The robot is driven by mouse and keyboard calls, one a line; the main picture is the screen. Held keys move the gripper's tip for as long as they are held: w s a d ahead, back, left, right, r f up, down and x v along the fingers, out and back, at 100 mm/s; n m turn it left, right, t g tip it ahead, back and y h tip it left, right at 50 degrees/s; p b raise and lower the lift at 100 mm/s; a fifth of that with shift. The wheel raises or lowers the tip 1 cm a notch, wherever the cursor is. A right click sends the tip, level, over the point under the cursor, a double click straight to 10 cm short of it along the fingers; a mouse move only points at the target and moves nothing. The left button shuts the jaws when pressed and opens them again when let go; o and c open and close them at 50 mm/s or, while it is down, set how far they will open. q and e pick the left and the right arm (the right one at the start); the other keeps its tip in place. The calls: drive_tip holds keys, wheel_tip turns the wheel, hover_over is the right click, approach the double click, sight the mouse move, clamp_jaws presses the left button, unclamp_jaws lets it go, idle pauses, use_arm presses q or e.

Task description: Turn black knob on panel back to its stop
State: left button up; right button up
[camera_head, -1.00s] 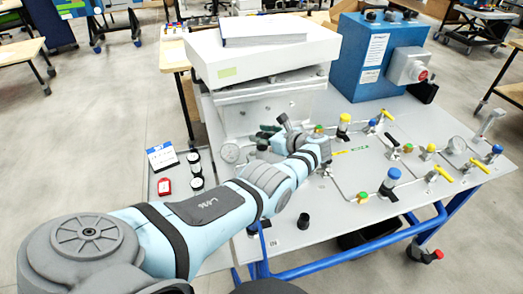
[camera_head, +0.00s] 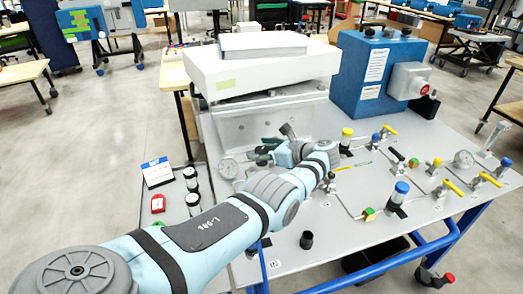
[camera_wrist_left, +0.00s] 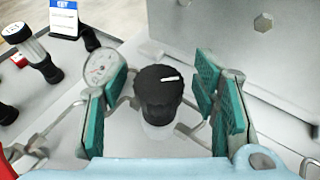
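The black knob (camera_wrist_left: 158,92) with a white pointer line shows in the left wrist view, standing on the pale panel (camera_wrist_left: 140,147). The pointer line points to the right in that view. My left gripper (camera_wrist_left: 161,78) is open, with one teal-padded finger on each side of the knob. Gaps show between both pads and the knob. In the head view my left gripper (camera_head: 270,152) is low over the panel, in front of the metal box, and the knob cannot be made out there. My right gripper is not in view.
A round gauge (camera_wrist_left: 101,66) stands beside the left finger. A metal box (camera_wrist_left: 235,40) rises close behind the right finger. Valves and pipes, including a blue-topped one (camera_head: 400,191), fill the panel's right side. A black cap (camera_head: 306,239) stands near the front.

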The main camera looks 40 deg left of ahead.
use_arm(q)
drive_tip(key=v, duration=1.2)
